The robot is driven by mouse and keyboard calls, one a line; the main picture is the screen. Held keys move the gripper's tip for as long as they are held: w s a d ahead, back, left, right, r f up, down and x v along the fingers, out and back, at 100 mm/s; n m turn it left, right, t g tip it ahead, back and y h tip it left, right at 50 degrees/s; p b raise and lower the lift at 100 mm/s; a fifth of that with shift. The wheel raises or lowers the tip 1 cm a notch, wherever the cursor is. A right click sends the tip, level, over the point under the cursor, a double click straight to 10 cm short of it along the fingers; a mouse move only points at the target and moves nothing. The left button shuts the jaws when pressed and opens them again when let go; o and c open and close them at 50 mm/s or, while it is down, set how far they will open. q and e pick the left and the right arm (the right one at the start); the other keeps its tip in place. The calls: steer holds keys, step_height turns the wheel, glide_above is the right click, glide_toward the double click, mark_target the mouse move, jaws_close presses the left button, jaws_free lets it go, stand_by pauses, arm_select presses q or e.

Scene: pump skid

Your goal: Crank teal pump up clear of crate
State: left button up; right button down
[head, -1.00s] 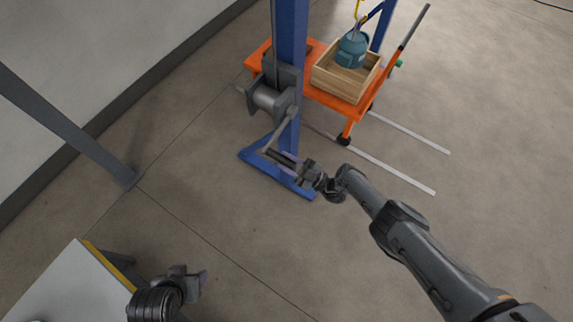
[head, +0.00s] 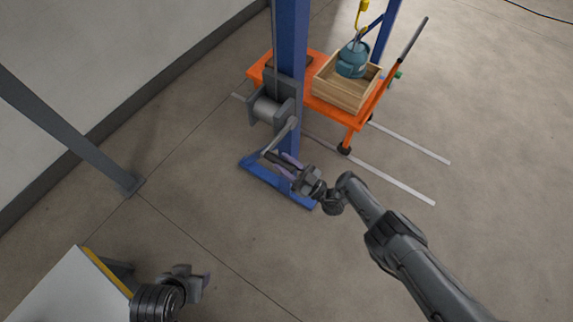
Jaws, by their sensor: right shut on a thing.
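The teal pump (head: 352,60) sits partly inside the wooden crate (head: 343,95), its upper part showing above the rim. A yellow hook (head: 361,17) hangs over it, with what looks like a sling leading down to the pump. The grey winch (head: 268,109) is mounted on the blue post, and its crank arm (head: 281,136) points down and left. My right gripper (head: 283,162) is shut on the crank handle (head: 272,157) at the end of that arm. My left gripper (head: 204,283) is low at the left, away from the winch; its finger gap is unclear.
The crate rests on an orange cart (head: 325,107) behind the blue post (head: 291,45). The post's blue foot (head: 268,182) lies under my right gripper. A grey slanted brace (head: 70,135) stands at left. A white-topped table (head: 65,295) is at lower left. Floor between is clear.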

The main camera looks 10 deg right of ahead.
steer(key=c, duration=0.8)
jaws_free()
steer(key=shift+w+r, duration=0.1)
steer(key=shift+w, duration=0.05)
steer(key=shift+c, duration=0.2)
steer(key=shift+s+d+f, duration=0.3)
steer(key=shift+s+d, duration=0.05)
steer(key=v, duration=0.9)
steer(key=shift+s+d+b, duration=0.3)
steer(key=shift+f, duration=0.1)
